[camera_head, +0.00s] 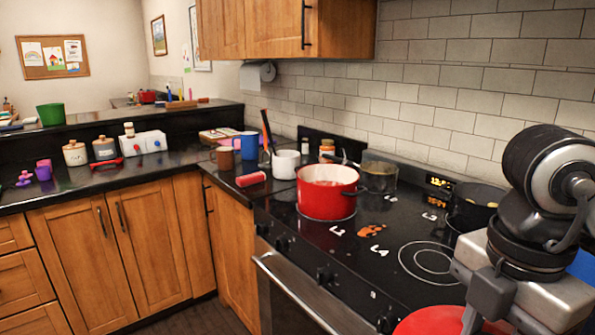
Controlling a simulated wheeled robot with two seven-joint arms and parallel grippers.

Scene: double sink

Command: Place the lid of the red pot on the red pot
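A red round lid (432,322) shows at the bottom edge, partly cut off by the frame. My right gripper (480,312) comes in at the lower right, with its fingers down at the lid. The fingertips and the lid's knob are hidden or cut off, so I cannot tell whether it grips the lid or whether the lid is resting on something. My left gripper is not in view.
A glass pot (379,175) stands behind the red pot, and a dark pan (473,206) stands at the back right. An orange spill (371,231) lies on the stove. The front burner (430,262) is clear.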

